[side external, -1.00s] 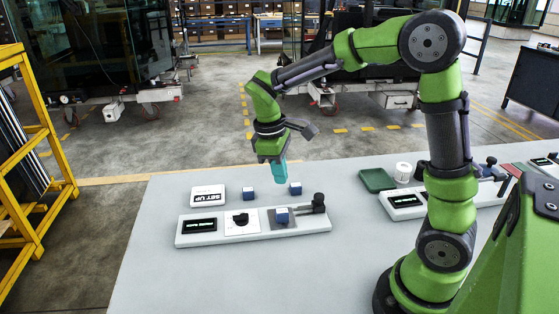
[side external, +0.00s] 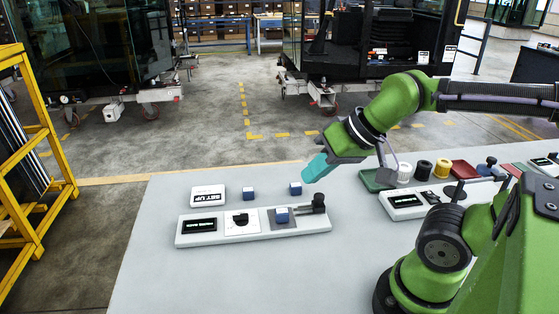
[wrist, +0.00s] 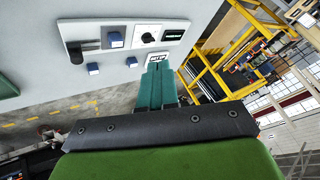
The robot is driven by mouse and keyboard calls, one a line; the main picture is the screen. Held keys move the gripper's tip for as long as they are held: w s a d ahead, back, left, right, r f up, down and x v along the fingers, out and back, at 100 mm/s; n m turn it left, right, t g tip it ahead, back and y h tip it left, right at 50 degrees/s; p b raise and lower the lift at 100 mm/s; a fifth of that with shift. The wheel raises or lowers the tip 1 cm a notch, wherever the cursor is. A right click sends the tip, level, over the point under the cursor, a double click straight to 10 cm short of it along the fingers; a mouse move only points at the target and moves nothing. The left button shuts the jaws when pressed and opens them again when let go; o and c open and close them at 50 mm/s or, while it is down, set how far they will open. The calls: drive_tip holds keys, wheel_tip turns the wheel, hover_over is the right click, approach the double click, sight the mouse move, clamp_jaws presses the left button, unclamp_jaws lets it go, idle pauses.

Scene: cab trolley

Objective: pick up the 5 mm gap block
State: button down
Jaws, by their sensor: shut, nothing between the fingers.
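Three small blue blocks show in the side view, and I cannot tell which is the 5 mm gap block. One block (side external: 248,194) stands on the table right of the SET UP sign, and another (side external: 295,188) stands further right. A third block (side external: 282,215) sits on a grey plate of the long white fixture (side external: 238,238). In the wrist view these are one block (wrist: 132,61), another (wrist: 93,69) and the one on the fixture (wrist: 115,40). My gripper (side external: 311,173) is tilted, its teal fingers (wrist: 157,86) shut and empty, above and apart from the blocks.
The SET UP sign (side external: 208,197) lies behind the fixture's left end. A black clamp (side external: 319,203) stands at the fixture's right end. A green tray (side external: 372,180), spools (side external: 404,172) and a second white fixture (side external: 405,207) are to the right. The table's front left is clear.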

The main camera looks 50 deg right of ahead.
drive_tip(key=c, duration=1.8)
unclamp_jaws()
drive_tip(key=shift+c, duration=0.2)
drive_tip(key=o, duration=1.2)
drive_tip(key=m+g+h, duration=0.2)
drive_tip(key=m+g, duration=0.3)
drive_tip(key=g, duration=0.2)
hover_over(282, 210)
wheel_tip(282, 210, down, 4)
drive_tip(key=f, duration=1.1)
drive_tip(key=shift+a, duration=0.3)
drive_tip(key=shift+d+f, duration=0.15)
drive_tip(key=shift+f, duration=1.25)
drive_tip(key=shift+d+f, duration=0.1)
drive_tip(key=shift+f, duration=1.3)
